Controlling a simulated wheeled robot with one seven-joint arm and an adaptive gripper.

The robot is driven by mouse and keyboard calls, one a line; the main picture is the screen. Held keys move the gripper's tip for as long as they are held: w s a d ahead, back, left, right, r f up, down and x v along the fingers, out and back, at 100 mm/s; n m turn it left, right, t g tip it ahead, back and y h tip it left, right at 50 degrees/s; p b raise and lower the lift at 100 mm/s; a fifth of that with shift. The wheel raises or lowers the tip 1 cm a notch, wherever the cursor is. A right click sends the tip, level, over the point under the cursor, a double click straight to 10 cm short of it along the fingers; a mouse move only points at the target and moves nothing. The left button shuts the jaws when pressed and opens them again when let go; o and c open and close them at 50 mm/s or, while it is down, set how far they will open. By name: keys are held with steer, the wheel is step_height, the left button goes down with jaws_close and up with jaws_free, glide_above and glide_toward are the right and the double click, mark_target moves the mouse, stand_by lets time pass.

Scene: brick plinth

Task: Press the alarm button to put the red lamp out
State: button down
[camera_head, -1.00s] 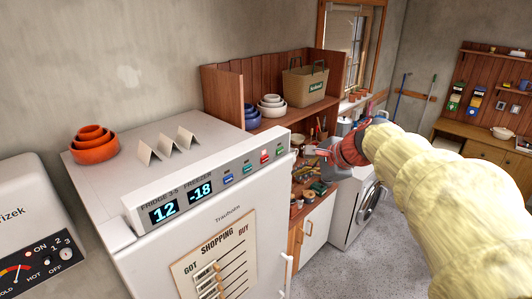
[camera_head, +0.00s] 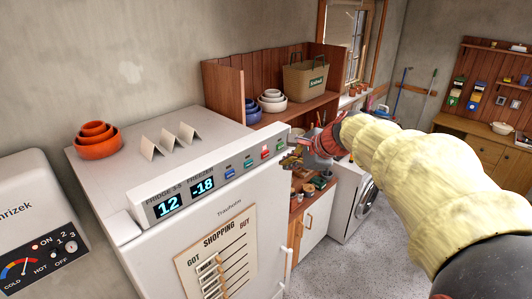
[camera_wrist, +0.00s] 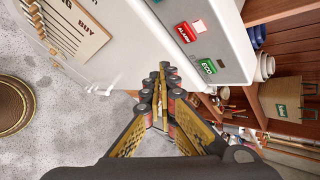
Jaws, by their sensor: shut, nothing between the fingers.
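The white fridge (camera_head: 250,215) has a sloped control panel along its top front edge. Its red alarm button (camera_head: 265,154), marked ALARM, also shows in the wrist view (camera_wrist: 186,32), with a small pale square lamp (camera_wrist: 200,26) edged in red beside it. I cannot tell clearly whether this lamp is lit. The green ECO button (camera_wrist: 207,67) sits beside the alarm button, nearer my fingers. My gripper (camera_head: 294,157) is shut and empty, just off the panel's right end. In the wrist view its fingertips (camera_wrist: 163,72) are below the alarm button and apart from it.
Orange bowls (camera_head: 95,140) and a folded white card (camera_head: 168,142) stand on the fridge top. A cluttered wooden counter (camera_head: 297,208) lies behind my gripper.

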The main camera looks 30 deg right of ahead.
steer(key=shift+w+a+p, duration=0.2)
steer(key=shift+w+a, duration=0.05)
steer(key=shift+w, duration=0.4)
steer(key=shift+w+a+p, duration=0.15)
steer(key=shift+w+a, duration=0.1)
steer(key=shift+w, duration=0.4)
steer(key=shift+w+a+p, duration=0.2)
steer(key=shift+w+a, duration=0.05)
steer(key=shift+w, duration=0.4)
steer(key=shift+w, duration=0.1)
steer(key=shift+w+a, duration=0.1)
steer(key=shift+w, duration=0.2)
steer(key=shift+w+a+p, duration=0.15)
steer(key=shift+w+p, duration=0.15)
stand_by(0.7)
steer(key=shift+s, duration=0.1)
steer(key=shift+s+d+b, duration=0.25)
steer(key=shift+s+b, duration=0.1)
steer(key=shift+s, duration=0.3)
steer(key=s, duration=0.1)
steer(key=s+d+b, duration=0.1)
steer(key=s, duration=0.2)
steer(key=shift+s+d+b, duration=0.35)
steer(key=shift+b, duration=0.05)
